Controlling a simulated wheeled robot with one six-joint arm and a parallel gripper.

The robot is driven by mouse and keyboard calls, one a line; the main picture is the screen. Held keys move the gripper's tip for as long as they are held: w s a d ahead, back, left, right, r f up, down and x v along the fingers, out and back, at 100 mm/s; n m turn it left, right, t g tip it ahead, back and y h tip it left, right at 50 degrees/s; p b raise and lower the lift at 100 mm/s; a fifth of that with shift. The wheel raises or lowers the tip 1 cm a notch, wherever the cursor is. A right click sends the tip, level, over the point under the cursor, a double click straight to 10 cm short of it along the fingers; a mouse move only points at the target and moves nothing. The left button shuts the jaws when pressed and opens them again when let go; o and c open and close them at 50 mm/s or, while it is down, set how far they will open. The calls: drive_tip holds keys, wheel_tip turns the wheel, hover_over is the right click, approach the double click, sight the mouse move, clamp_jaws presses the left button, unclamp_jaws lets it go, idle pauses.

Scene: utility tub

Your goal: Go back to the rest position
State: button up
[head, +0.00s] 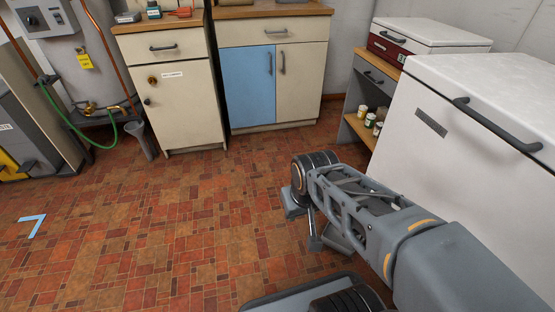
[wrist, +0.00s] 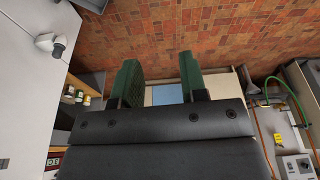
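My gripper (wrist: 160,78) shows in the wrist view with its two green fingers spread apart and nothing between them. In the head view my arm reaches in from the lower right, and the gripper end (head: 304,218) hangs above the tiled floor, partly hidden by the wrist. It is apart from the cabinets. No object is held.
A white chest freezer (head: 473,120) stands close on the right of my arm. A grey shelf unit (head: 352,132) with several small jars is behind it. Cream cabinets (head: 185,100) with a blue door (head: 248,85) line the back.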

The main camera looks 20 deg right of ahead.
wheel_tip(320, 180, up, 40)
drive_tip(key=t+p, duration=0.1)
drive_tip(key=p, duration=3.7)
drive_tip(key=shift+s+a, duration=0.15)
drive_tip(key=shift+s, duration=0.05)
